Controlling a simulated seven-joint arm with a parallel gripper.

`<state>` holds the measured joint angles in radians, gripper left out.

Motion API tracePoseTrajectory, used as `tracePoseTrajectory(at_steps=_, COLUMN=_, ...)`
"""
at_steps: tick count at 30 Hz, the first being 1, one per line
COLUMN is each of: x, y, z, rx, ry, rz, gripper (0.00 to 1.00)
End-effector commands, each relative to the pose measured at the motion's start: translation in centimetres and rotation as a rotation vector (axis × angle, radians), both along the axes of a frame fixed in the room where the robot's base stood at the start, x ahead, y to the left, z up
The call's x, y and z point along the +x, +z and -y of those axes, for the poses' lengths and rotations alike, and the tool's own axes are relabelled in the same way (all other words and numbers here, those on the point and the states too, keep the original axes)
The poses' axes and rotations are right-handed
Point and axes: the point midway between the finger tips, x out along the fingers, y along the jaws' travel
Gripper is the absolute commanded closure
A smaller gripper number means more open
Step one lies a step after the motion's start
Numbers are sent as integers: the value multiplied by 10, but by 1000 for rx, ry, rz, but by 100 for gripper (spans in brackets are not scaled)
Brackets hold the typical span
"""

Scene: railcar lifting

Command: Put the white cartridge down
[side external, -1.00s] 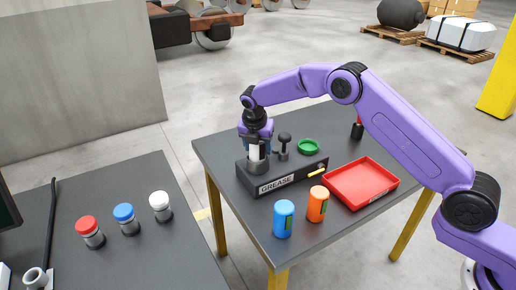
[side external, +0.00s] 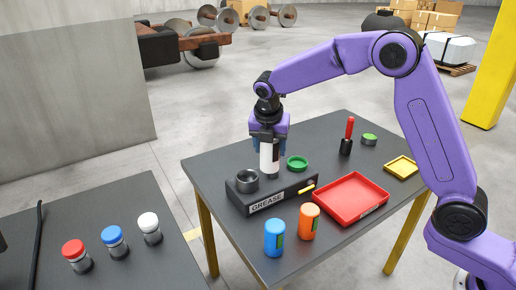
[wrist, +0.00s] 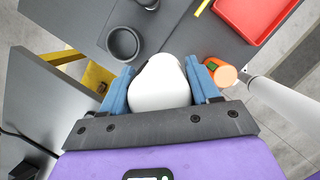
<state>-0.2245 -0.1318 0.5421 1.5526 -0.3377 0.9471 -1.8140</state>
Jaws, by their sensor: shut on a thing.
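My gripper (side external: 268,135) is shut on the white cartridge (side external: 268,158), which hangs upright below the fingers with a dark lower end. In the wrist view the white cartridge (wrist: 160,85) sits between the two blue fingers (wrist: 160,88). The cartridge is over the black GREASE stand (side external: 287,190), right of its empty round cup (side external: 247,180). I cannot tell whether its lower end touches the stand. The cup also shows in the wrist view (wrist: 124,57). The blue cartridge (side external: 274,240) and orange cartridge (side external: 309,222) stand upright in front of the stand.
A green ring (side external: 297,163), a red-handled tool (side external: 348,138) and a yellow tray (side external: 400,170) are farther back. Red, blue and white-capped jars (side external: 149,226) stand on the left table.

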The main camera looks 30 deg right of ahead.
Motion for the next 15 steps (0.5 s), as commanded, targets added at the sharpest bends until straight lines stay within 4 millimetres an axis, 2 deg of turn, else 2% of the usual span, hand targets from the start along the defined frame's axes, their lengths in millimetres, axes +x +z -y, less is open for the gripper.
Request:
tracePoseTrajectory(at_steps=6, x=-30, y=14, z=7, rx=0, ry=1, rz=3, gripper=78)
tracePoseTrajectory(at_steps=15, x=-47, y=21, z=12, rx=0, ry=-2, rz=1, gripper=78)
